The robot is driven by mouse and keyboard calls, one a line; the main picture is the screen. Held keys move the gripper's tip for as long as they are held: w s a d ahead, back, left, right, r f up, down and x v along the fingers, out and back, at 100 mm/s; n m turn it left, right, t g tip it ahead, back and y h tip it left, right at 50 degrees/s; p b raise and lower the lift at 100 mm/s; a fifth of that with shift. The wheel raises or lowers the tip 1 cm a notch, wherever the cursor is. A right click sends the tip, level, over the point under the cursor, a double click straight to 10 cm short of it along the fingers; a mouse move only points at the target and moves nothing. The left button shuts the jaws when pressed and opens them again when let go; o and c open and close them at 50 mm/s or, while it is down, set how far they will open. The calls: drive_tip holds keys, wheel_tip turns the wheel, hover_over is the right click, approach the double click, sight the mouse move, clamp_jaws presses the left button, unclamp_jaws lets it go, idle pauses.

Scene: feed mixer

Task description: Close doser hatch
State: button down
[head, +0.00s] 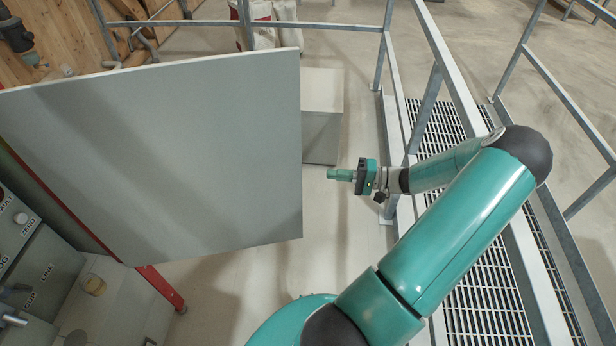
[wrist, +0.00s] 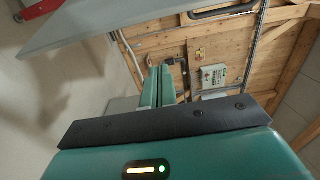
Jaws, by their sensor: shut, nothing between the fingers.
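The doser hatch (head: 165,150) is a large flat grey panel that stands swung open in the left half of the head view. Its edge also shows at the upper left of the wrist view (wrist: 95,25). My gripper (head: 331,174) is to the right of the hatch's free edge, apart from it, with its fingers pointing left. In the wrist view my gripper's two green fingers (wrist: 162,87) lie together, shut and empty. Part of the doser's front is hidden behind the hatch.
Labelled control panels (head: 45,270) stand at the lower left, beside a red frame (head: 160,287). A grey box (head: 322,115) stands on the floor behind the hatch. Metal railings (head: 450,60) and a grated walkway (head: 480,310) run along the right. A wall box (wrist: 214,76) hangs on the wooden wall.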

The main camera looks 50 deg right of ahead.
drive_tip(key=w+a, duration=0.4)
drive_tip(key=a, duration=0.4)
drive_tip(key=shift+w, duration=0.3)
drive_tip(key=shift+s, duration=0.15)
